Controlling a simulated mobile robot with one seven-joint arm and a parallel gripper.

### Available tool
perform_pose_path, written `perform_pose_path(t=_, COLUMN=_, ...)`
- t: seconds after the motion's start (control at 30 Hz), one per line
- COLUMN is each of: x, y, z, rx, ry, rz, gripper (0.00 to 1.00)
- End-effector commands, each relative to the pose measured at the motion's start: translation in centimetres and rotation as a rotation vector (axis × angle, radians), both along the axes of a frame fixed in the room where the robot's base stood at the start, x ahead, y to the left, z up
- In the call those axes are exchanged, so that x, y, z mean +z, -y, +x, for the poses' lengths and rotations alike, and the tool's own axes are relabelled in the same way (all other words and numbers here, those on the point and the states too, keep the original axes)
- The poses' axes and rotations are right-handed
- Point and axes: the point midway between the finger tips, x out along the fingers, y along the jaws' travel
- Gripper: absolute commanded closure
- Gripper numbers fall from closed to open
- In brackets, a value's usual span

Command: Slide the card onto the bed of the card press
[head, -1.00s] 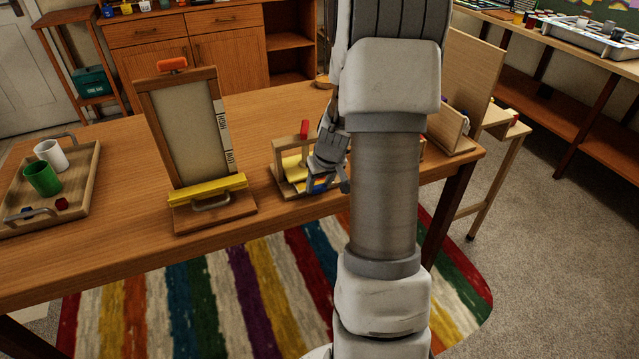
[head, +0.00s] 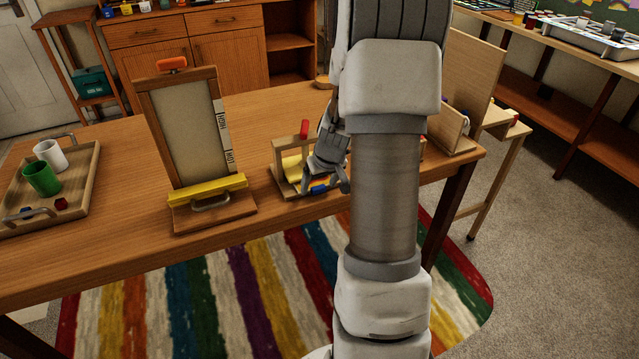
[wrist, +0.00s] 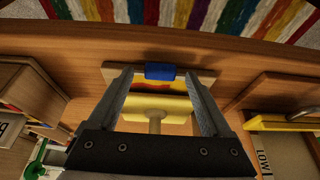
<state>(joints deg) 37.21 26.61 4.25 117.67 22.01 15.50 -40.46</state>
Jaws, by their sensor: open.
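The card press (head: 277,155) stands near the table's front edge, with a wooden frame, a red knob on top and a yellow pressing plate (wrist: 155,108). Its base also shows in the wrist view (wrist: 205,78). The card (wrist: 143,86) shows red and yellow and lies at the front of the press bed, in front of the yellow plate. Its blue tab (wrist: 160,71) is at the base's front edge. My gripper (head: 322,187) is open, its fingers (wrist: 160,76) to either side of the tab with gaps. Whether the card reaches under the plate is hidden.
A framed board with a yellow bar (head: 206,190) and labels stands left of the press. A wooden tray (head: 85,195) with green and white mugs is at the far left. A wooden rack (head: 460,140) stands right. Table between board and press is clear.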

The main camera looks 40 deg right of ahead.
Motion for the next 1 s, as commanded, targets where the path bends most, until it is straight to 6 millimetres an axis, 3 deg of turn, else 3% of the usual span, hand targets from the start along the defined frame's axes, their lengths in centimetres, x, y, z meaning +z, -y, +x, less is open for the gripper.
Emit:
perform_pose_path(t=0.27, x=1.7, y=-0.1, z=-0.6, rx=0.001, ry=0.001, rz=-0.002, gripper=0.17)
perform_pose_path(t=0.8, x=12.7, y=-1.2, z=-5.0, rx=-0.001, ry=0.002, rz=-0.002, gripper=0.17)
perform_pose_path(t=1.0, x=15.3, y=-1.5, z=-6.1, rx=0.0, ry=0.002, rz=-0.001, gripper=0.17)
